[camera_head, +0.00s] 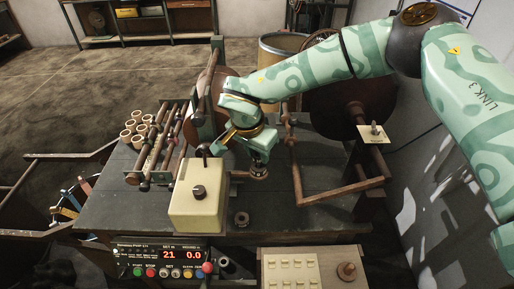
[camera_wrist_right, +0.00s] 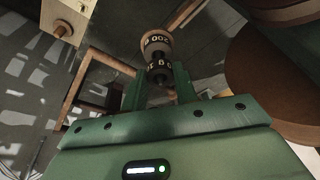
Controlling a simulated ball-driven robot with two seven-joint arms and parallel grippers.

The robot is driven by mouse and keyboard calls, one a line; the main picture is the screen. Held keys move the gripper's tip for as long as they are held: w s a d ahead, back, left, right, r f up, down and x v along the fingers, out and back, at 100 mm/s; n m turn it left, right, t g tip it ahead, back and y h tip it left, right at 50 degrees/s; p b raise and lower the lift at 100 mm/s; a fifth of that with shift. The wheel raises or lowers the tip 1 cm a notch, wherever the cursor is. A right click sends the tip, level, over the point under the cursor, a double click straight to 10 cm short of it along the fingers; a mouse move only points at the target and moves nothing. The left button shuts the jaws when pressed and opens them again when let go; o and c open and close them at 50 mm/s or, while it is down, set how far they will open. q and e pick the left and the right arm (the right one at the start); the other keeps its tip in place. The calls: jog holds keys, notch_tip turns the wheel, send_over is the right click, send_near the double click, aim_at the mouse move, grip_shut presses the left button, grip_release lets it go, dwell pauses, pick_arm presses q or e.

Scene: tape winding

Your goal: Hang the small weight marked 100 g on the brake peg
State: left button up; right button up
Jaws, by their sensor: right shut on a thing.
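My right gripper (camera_head: 258,153) points down over the dark bench, right of the cream box. It is shut on a small dark weight; in the right wrist view the weight (camera_wrist_right: 160,68), with upside-down marking that looks like 100, sits between the fingertips (camera_wrist_right: 160,82). Just beyond it is a wider tan-topped weight (camera_wrist_right: 157,42) marked 200. It shows in the head view under the gripper (camera_head: 259,173). The two look close together; I cannot tell whether they touch. I cannot make out the brake peg for certain. My left gripper is not in view.
A cream box (camera_head: 190,212) with a black knob stands left of the gripper. A small dark round piece (camera_head: 241,219) lies on the bench. A wooden frame (camera_head: 338,195) is at right, a control panel (camera_head: 165,256) in front, and rollers (camera_head: 158,150) at left.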

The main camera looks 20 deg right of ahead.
dwell(0.3)
jog(key=o, duration=1.1)
jog(key=shift+c, duration=0.2)
